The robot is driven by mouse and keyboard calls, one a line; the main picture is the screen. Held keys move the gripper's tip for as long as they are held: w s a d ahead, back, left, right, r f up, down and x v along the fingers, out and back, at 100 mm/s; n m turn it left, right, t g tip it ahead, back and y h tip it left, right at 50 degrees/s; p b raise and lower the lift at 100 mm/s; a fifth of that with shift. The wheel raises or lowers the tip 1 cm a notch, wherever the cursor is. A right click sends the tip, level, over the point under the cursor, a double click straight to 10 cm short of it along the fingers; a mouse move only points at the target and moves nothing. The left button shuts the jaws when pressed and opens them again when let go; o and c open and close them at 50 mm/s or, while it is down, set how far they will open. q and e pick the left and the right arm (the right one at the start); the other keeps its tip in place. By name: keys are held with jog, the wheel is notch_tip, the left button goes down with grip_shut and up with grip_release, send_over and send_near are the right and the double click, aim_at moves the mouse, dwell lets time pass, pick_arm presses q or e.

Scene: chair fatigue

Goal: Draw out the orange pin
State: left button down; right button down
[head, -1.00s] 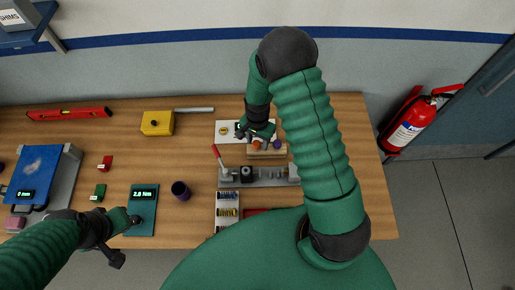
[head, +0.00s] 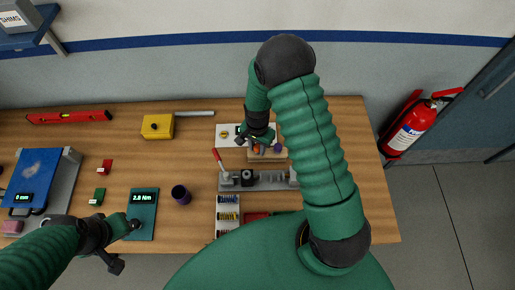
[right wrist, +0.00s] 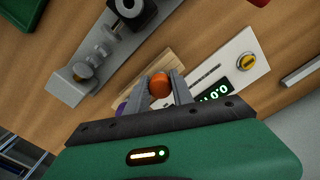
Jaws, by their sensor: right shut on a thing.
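The orange pin (right wrist: 159,86) shows its round head between the two grey fingers of my right gripper (right wrist: 164,92) in the right wrist view. The fingers are shut on it. In the head view the pin (head: 256,149) is partly covered by my right gripper (head: 261,147), at the wooden block (head: 268,158). The pin's lower part is hidden, so I cannot tell how deep it sits. A purple knob (head: 278,148) stands beside it on the same block. My left gripper (head: 131,226) is over the teal torque pad at the left; its fingers are too small to read.
A grey metal fixture (head: 265,181) with a red-handled lever lies just in front of the block. A white panel (right wrist: 233,65) with a display and yellow button lies behind.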

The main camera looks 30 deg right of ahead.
jog(key=shift+w+r+p, duration=0.15)
jog(key=shift+r+p, duration=2)
jog(key=shift+r, duration=0.65)
notch_tip(320, 180, up, 4)
jog(key=p, duration=0.3)
